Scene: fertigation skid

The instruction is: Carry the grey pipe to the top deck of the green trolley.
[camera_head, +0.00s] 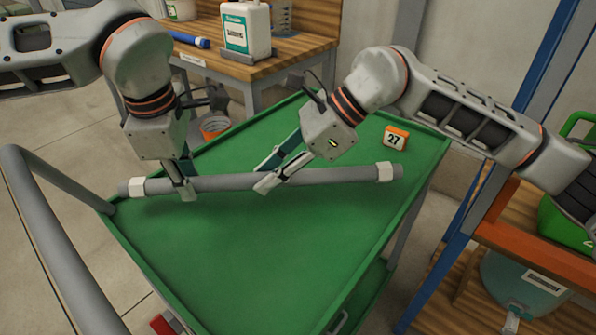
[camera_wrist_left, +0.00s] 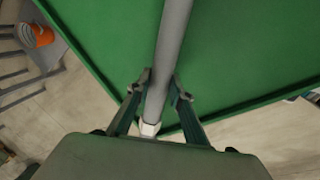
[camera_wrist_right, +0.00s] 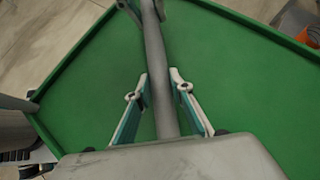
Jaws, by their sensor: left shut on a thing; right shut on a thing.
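The grey pipe (camera_head: 330,175), with a white collar near each end, lies level across and over the top deck of the green trolley (camera_head: 270,245). My left gripper (camera_head: 183,188) is shut on the pipe near its left end, beside the white collar. My right gripper (camera_head: 270,180) is shut on it near the middle. The pipe also runs between the fingers in the left wrist view (camera_wrist_left: 170,45) and the right wrist view (camera_wrist_right: 158,75). I cannot tell whether it touches the deck or hangs just above it.
An orange block marked 27 (camera_head: 396,138) stands on the deck behind the pipe's right end. A wooden bench (camera_head: 290,52) with a white bottle (camera_head: 246,27) is behind. A blue-framed shelf (camera_head: 540,258) stands right. The trolley's grey handle (camera_head: 60,255) is at left. The deck's front is clear.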

